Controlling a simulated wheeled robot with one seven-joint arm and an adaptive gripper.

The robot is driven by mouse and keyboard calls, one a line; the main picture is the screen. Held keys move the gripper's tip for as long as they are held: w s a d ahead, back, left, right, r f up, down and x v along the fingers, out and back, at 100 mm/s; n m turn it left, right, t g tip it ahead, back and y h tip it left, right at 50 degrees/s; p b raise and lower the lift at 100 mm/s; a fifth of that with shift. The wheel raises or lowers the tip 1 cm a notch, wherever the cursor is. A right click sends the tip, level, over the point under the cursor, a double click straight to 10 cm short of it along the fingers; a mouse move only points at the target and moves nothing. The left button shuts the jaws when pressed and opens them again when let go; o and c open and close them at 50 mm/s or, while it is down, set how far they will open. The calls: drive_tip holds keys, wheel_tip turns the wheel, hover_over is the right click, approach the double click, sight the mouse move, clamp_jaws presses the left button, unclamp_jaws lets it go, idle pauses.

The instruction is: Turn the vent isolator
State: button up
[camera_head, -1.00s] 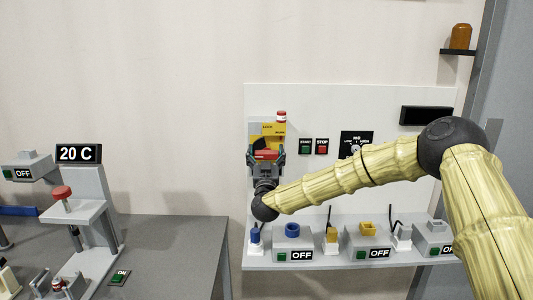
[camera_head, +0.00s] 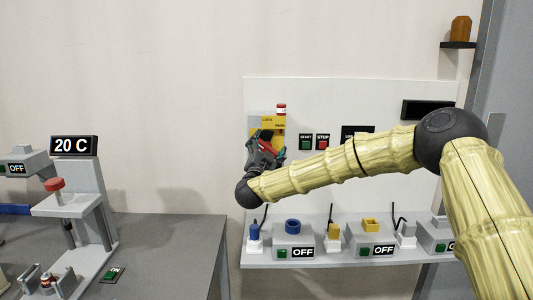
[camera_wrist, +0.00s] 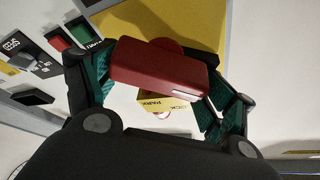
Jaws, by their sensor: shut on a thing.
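The vent isolator is a yellow plate (camera_head: 267,121) on the upper left of the white panel, with a red handle (camera_wrist: 158,69) at its front. My gripper (camera_head: 267,148) is at the isolator, tilted, and covers most of the handle in the head view. In the wrist view the red bar lies slantwise between the green-padded fingers of my gripper (camera_wrist: 158,88), which are shut on it. A small yellow label (camera_wrist: 155,103) shows just below the bar. The yellow plate also shows behind it in the wrist view (camera_wrist: 195,22).
START and STOP buttons (camera_head: 314,142) sit right of the isolator. A red-topped white part (camera_head: 281,110) stands above it. A shelf (camera_head: 330,262) below carries switch boxes marked OFF and coloured plugs. A grey bench (camera_head: 175,245) is at left.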

drive_tip(key=m+g+b, duration=0.1)
drive_tip(key=m, duration=0.1)
drive_tip(key=m+h+b, duration=0.1)
drive_tip(key=m, duration=0.2)
drive_tip(key=d+m+g+b, duration=0.1)
drive_tip(key=m, duration=0.2)
drive_tip(key=shift+w+f+g+h, duration=0.1)
drive_tip(key=shift+f+g+h, duration=0.2)
drive_tip(key=shift+f+h, duration=0.1)
drive_tip(key=shift+f+m+g+b, duration=0.1)
drive_tip(key=shift+m+g+b, duration=0.75)
drive_tip(key=shift+m, duration=1.05)
drive_tip(key=shift+a, duration=0.1)
drive_tip(key=shift+c, duration=0.2)
drive_tip(key=o, duration=0.8)
drive_tip(key=shift+o, duration=0.5)
drive_tip(key=shift+w+a+f, duration=0.15)
drive_tip(key=shift+w+f, duration=0.05)
drive_tip(key=shift+f, duration=0.05)
drive_tip(key=shift+s+r, duration=0.1)
